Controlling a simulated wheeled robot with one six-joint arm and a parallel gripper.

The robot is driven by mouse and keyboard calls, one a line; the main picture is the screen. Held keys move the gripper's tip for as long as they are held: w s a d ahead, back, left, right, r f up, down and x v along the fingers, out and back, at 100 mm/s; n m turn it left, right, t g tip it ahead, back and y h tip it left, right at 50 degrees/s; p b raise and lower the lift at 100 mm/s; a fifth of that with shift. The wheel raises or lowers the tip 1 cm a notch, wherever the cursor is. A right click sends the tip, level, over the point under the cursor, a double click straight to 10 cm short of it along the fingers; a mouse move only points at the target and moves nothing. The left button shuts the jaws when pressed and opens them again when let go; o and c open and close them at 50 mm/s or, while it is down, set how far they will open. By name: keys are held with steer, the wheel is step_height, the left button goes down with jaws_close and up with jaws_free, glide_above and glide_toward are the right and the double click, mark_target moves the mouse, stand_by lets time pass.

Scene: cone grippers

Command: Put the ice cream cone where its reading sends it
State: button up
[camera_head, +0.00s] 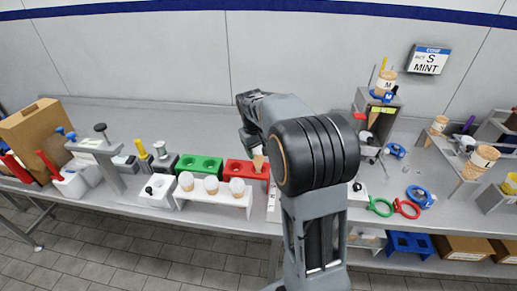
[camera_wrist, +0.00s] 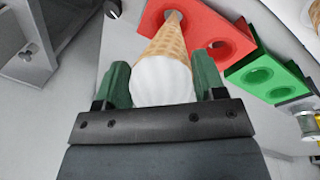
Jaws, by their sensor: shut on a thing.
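My gripper (camera_wrist: 163,80) is shut on an ice cream cone (camera_wrist: 170,52) with a white scoop; its green-padded fingers sit on either side of the scoop. In the head view the cone (camera_head: 258,161) shows at the red two-hole block (camera_head: 232,166). In the wrist view its tip meets one hole of the red block (camera_wrist: 205,28); I cannot tell how deep it sits. The other red hole is empty. A green block (camera_head: 200,163) with empty holes stands beside it, also in the wrist view (camera_wrist: 272,72). A wall display (camera_head: 428,60) reads "S" and "MINT", with smaller unclear text above.
Red and green rings (camera_head: 380,206) lie right of my arm. Bottles, stands and a brown box (camera_head: 35,130) fill the left end.

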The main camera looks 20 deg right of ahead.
steer(key=shift+s+f+b, duration=0.1)
steer(key=shift+f+b, duration=1)
steer(key=shift+f, duration=0.65)
steer(key=o, duration=0.8)
steer(key=r, duration=0.4)
steer(key=a+r, duration=0.1)
steer(key=r, duration=0.4)
steer(key=a+r, duration=0.1)
steer(key=r, duration=0.3)
steer(key=shift+s+a+r, duration=0.15)
steer(key=shift+s+r, duration=0.15)
steer(key=shift+r, duration=0.05)
